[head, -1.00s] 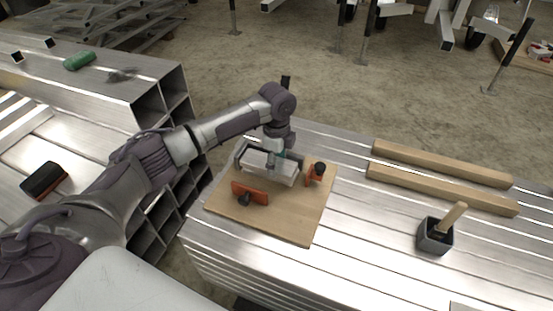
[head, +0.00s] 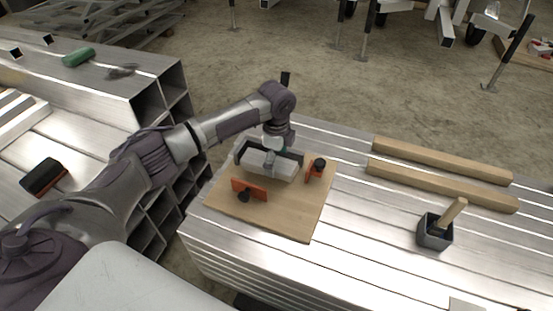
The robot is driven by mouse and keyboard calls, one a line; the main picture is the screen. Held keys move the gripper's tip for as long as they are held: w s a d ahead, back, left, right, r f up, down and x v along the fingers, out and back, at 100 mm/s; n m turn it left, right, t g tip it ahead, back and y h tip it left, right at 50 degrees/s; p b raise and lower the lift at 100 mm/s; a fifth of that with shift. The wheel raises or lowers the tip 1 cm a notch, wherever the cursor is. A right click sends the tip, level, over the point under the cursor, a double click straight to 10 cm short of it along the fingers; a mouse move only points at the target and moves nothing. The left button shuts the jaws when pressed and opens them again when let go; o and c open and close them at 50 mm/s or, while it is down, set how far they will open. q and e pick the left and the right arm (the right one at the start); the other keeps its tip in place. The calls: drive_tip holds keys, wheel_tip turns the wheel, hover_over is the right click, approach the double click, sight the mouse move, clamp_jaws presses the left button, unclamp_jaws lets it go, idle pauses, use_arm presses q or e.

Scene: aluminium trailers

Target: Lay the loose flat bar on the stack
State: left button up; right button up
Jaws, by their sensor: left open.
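My left gripper (head: 270,155) hangs over a wooden board (head: 290,225) on the near stack of aluminium planks (head: 370,240). Its dark fingers are open, one at each side of a pale metal block (head: 262,170) on the board; I cannot tell whether they touch it. An orange clamp (head: 249,189) stands in front of the block and another orange clamp (head: 316,170) at its right. A flat grey piece (head: 466,304) is cut off at the bottom edge; I cannot tell whether it is the loose flat bar. My right gripper is out of view.
Two wooden battens (head: 440,160) lie along the far side of the near stack. A dark cup with a wooden handle (head: 435,235) stands to the right. Square tubes (head: 140,90) are stacked at left, with a green roll (head: 78,57) on top and a dark brush (head: 43,177) nearer.

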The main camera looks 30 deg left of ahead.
use_arm(q)
wheel_tip(320, 180, up, 12)
idle(0.5)
idle(0.4)
